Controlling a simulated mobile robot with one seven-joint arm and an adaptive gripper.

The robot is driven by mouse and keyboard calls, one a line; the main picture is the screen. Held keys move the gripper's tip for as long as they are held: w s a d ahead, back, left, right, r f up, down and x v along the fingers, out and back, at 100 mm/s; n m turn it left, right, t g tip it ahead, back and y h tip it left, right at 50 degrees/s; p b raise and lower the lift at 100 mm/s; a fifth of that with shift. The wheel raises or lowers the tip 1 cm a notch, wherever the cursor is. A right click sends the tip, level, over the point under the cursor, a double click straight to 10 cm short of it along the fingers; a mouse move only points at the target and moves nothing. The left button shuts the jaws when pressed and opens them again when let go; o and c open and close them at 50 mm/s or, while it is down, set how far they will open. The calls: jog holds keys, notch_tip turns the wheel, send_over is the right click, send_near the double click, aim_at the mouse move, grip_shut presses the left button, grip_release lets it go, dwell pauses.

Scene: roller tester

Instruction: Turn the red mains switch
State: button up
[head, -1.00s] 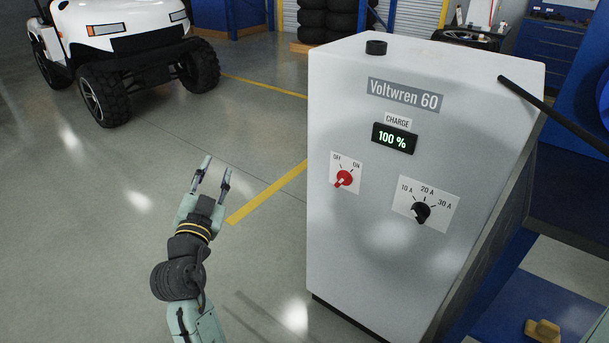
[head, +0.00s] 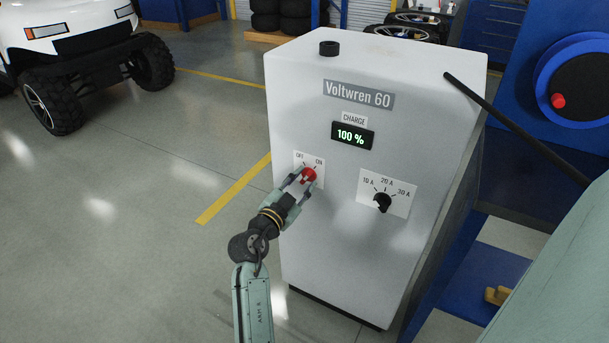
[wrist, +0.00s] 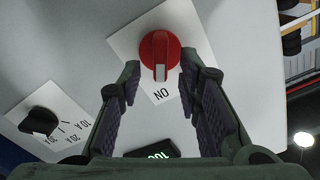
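The red mains switch (head: 309,175) is a round knob with a raised bar, on a white OFF/ON plate on the front of the pale Voltwren 60 cabinet. My gripper (head: 300,180) is at the switch. In the wrist view, the red knob (wrist: 160,55) lies between and just beyond my two open fingertips (wrist: 160,76), with narrow gaps showing at its sides. A white mark on its bar is on the side towards the ON label there. The OFF label is hidden in the wrist view. Contact cannot be made out.
A black current dial (head: 382,202) sits right of the switch, below a display (head: 352,135) reading 100 %. A black rod (head: 515,130) crosses the cabinet's right side. A white cart (head: 80,60) stands at the back left. The floor left of the cabinet is clear.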

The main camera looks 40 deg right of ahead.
jog(key=shift+w+d, duration=0.3)
jog(key=shift+d, duration=0.35)
jog(key=shift+c, duration=0.4)
grip_shut()
